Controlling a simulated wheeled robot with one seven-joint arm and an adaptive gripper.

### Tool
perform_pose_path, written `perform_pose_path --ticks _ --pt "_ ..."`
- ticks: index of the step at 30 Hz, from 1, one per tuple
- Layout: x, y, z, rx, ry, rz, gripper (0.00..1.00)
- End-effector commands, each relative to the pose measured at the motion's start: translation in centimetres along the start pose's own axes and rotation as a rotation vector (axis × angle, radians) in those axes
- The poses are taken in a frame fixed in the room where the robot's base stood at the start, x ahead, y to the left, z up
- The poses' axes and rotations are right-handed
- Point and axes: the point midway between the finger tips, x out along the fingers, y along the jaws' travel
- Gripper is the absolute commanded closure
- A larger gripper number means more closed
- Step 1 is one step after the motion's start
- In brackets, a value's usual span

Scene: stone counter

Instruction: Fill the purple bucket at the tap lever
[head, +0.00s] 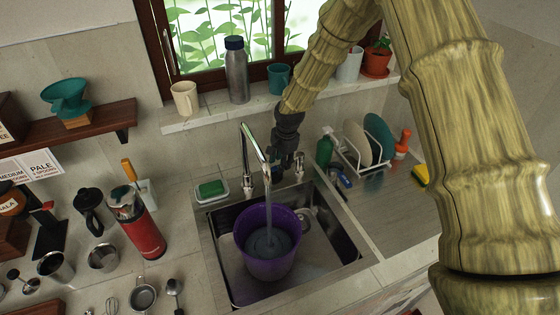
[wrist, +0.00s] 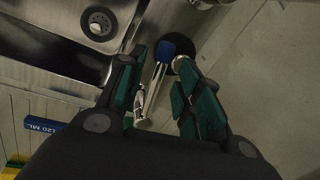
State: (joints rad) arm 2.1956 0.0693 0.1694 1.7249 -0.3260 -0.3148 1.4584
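The purple bucket (head: 252,262) stands upright in the sink basin, under the tap (head: 250,140). A stream of water falls from the spout into it, and greyish water shows inside. The bucket is not seen in the wrist view. My gripper (head: 284,163) is behind the sink rim, by the right-hand chrome tap handle (head: 299,170). In the wrist view my gripper (wrist: 155,65) is open, with its teal-padded fingers apart. A chrome lever-like part (wrist: 139,105) lies between them, close to the left finger. I cannot tell whether they touch.
The sink drain (wrist: 100,23) shows in the wrist view. A dish rack (head: 362,160) and green bottle (head: 324,150) stand right of the tap. A green sponge (head: 211,189) lies on the left. A red flask (head: 146,234) and coffee tools crowd the left counter.

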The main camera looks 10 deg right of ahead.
Motion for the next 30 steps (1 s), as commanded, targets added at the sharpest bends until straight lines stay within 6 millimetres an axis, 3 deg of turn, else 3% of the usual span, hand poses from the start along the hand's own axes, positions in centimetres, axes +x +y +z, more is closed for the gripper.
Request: perform_pose_path --ticks 6,17,23,30 --pt "1.1 0.0 0.0 -0.001 0.000 0.000 0.65" --pt "1.4 0.0 0.0 -0.001 0.000 0.000 0.65" --pt "1.4 0.0 0.0 -0.001 0.000 0.000 1.00" --pt "1.4 0.0 0.1 -0.004 -0.001 -0.001 1.00"
